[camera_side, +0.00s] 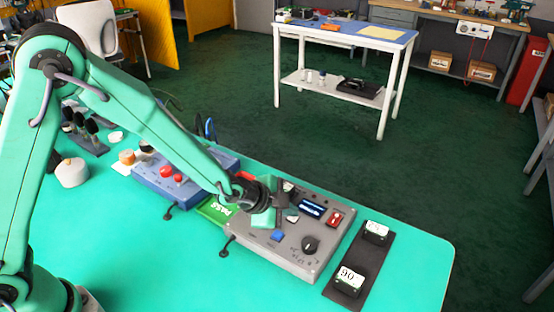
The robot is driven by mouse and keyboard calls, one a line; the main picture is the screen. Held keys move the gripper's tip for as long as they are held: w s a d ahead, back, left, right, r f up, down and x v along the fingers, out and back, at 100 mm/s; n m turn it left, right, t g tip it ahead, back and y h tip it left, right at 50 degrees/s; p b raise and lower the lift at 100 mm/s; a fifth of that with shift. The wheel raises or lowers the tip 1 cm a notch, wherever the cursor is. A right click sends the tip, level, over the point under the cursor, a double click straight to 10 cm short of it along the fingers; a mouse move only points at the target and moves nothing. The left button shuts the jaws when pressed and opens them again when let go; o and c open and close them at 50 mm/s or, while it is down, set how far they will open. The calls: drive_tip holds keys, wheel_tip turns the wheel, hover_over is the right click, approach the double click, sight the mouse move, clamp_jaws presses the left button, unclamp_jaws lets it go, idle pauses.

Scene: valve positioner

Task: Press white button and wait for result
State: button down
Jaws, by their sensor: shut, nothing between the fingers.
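A grey control box (285,257) lies on the green table. Its top carries a small lit display (311,209), a red switch (335,218), a black knob (310,244) and a blue button (277,235). A small pale patch (292,218) shows beside my gripper; I cannot tell whether it is the white button. My gripper (282,207) is shut and empty, low over the upper left part of the box. It hides part of the panel, and I cannot tell whether it touches anything.
A blue box with red buttons (166,172) stands left of the grey box, with a green PASS plate (216,210) between them. A black strip with two white-labelled blocks (350,278) lies at right. A white round container (72,172) stands at far left. The front right of the table is clear.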

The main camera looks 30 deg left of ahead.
sight(287, 220)
drive_tip(key=shift+r, duration=0.8)
drive_tip(key=shift+r, duration=0.1)
drive_tip(key=shift+r, duration=2.45)
drive_tip(key=s+a+r+n+g+y, duration=0.1)
drive_tip(key=s+a+r+n+y, duration=0.1)
drive_tip(key=s+a+r+n, duration=0.75)
drive_tip(key=s+a+r+n+g+y, duration=0.1)
drive_tip(key=s+a+r+n, duration=0.1)
drive_tip(key=s+a, duration=0.4)
drive_tip(key=s+a+r+n, duration=0.2)
drive_tip(key=s+a, duration=0.4)
drive_tip(key=s, duration=0.4)
drive_tip(key=shift+s+a+g+y, duration=0.15)
drive_tip(key=shift+g+y, duration=0.25)
